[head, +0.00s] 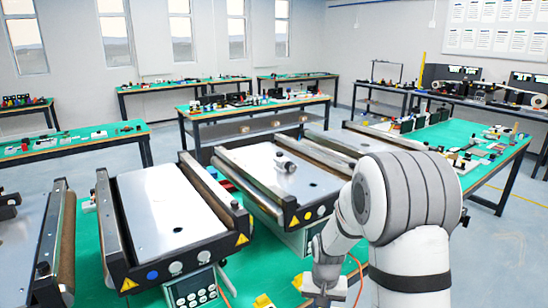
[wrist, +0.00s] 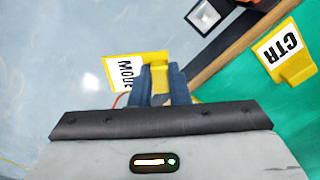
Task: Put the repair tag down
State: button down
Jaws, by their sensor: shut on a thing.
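My gripper (wrist: 160,82) is shut on a yellow tag (wrist: 157,58) with a white label. Its black lettering is partly hidden by a blue finger, so I cannot read the whole word. In the wrist view the held tag shows against grey floor, beside the table edge. I take it to be the repair tag. In the head view my gripper (head: 322,288) is low, in front of the conveyors, and its fingers are cut off or hidden.
The dark and wooden table edge (wrist: 232,50) runs diagonally past the held tag. Conveyors with metal plates stand on the green table, one at left (head: 165,215) and one in the middle (head: 275,170). A grey control box with buttons (head: 192,290) sits before the left conveyor.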

notch_tip(320, 180, down, 6)
jog(key=w+d+n, duration=0.1)
jog(key=d+n, duration=0.1)
jog(key=shift+w+d, duration=0.2)
jog(key=shift+w, duration=0.1)
